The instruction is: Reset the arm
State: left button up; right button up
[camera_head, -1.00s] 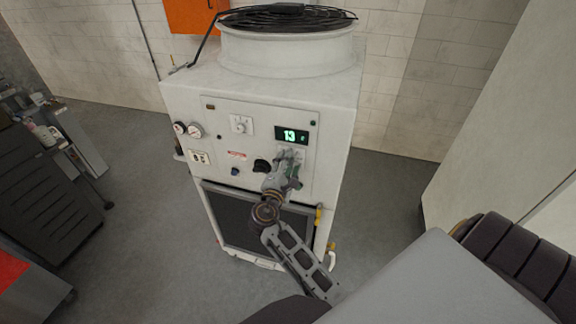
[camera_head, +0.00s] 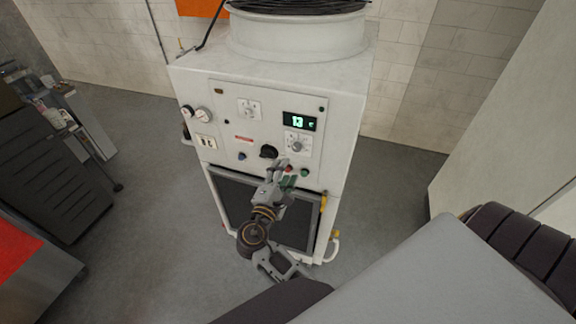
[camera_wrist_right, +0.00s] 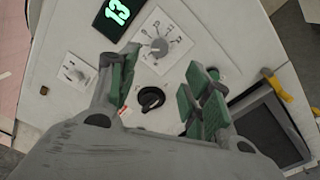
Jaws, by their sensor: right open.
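My right gripper (camera_head: 279,172) is open and empty in front of the lower part of the white machine's control panel (camera_head: 228,104). In the right wrist view its green-padded fingers (camera_wrist_right: 160,95) stand apart, with a black knob (camera_wrist_right: 150,98) showing between them. A grey rotary dial (camera_wrist_right: 160,47) and a lit display reading 13 (camera_wrist_right: 117,12) lie beyond the fingers. In the head view the display (camera_head: 299,121), the dial (camera_head: 297,146) and the black knob (camera_head: 268,151) show above the gripper. My left gripper is not in view.
The white machine (camera_head: 345,110) has a dark grille (camera_head: 235,199) low in front and a round fan housing (camera_head: 297,35) on top. A dark cabinet (camera_head: 45,175) and a red-topped unit (camera_head: 15,255) stand at left. Open grey floor (camera_head: 150,190) lies between.

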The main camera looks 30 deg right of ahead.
jog(key=shift+s+a, duration=0.4)
jog(key=shift+a, duration=0.1)
jog(key=shift+d, duration=0.1)
